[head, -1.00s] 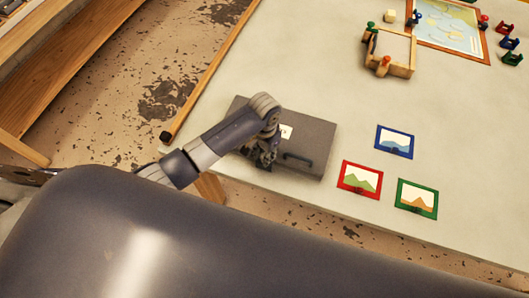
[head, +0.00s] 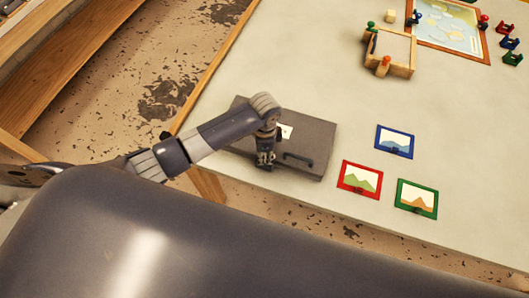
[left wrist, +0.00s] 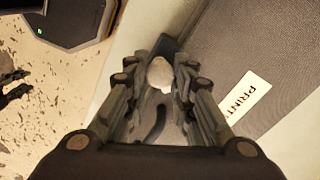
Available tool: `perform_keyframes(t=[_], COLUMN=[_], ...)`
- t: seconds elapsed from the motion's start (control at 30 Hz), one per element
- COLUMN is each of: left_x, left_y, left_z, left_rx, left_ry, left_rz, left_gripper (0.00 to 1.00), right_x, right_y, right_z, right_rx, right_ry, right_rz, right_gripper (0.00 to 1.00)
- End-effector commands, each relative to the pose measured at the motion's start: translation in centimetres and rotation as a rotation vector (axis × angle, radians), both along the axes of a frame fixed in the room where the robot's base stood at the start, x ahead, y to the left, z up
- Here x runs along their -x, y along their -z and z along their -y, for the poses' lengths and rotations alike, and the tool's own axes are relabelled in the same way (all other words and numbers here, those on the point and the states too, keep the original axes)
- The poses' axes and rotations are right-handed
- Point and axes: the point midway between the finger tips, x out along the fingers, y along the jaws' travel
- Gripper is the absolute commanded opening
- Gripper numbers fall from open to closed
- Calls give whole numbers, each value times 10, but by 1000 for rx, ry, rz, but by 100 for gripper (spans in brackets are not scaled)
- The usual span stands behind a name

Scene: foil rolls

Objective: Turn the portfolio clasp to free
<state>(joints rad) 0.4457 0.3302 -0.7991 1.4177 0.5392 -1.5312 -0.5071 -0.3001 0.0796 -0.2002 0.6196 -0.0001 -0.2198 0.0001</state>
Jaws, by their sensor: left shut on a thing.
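The grey portfolio (head: 313,146) lies flat near the table's front left edge, with a dark handle (head: 297,160) on its near side and a pale label. In the left wrist view the portfolio (left wrist: 268,55) fills the right, and its label reads "PRINT", the rest cut off. My left gripper (head: 265,162) is over the portfolio's near edge, left of the handle. In the wrist view its fingers (left wrist: 160,70) are shut on a pale, rounded knob (left wrist: 160,74), apparently the clasp. The fingers partly hide the clasp, so its turn angle is unclear. My right gripper is not in view.
Blue (head: 394,141), red (head: 360,179) and green (head: 416,198) framed pictures lie right of the portfolio. A wooden tray (head: 402,70) with pegs and a map board (head: 482,58) are farther back. The table's middle is clear.

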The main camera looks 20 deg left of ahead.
Motion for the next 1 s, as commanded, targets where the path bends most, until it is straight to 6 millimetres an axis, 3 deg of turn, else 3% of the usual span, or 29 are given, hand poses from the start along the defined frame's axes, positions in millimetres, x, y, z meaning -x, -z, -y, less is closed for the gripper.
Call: perform_keyframes(t=[0.6,1.0], left_x=[-1,-1], left_y=[-1,-1], left_z=[0,0], left_rx=[-1,1], left_ry=[566,786], left_rz=[2,2], left_gripper=[0,0], right_x=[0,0], right_y=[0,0], right_z=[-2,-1], right_rx=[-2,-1], right_ry=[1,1], right_rz=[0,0], right_gripper=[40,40])
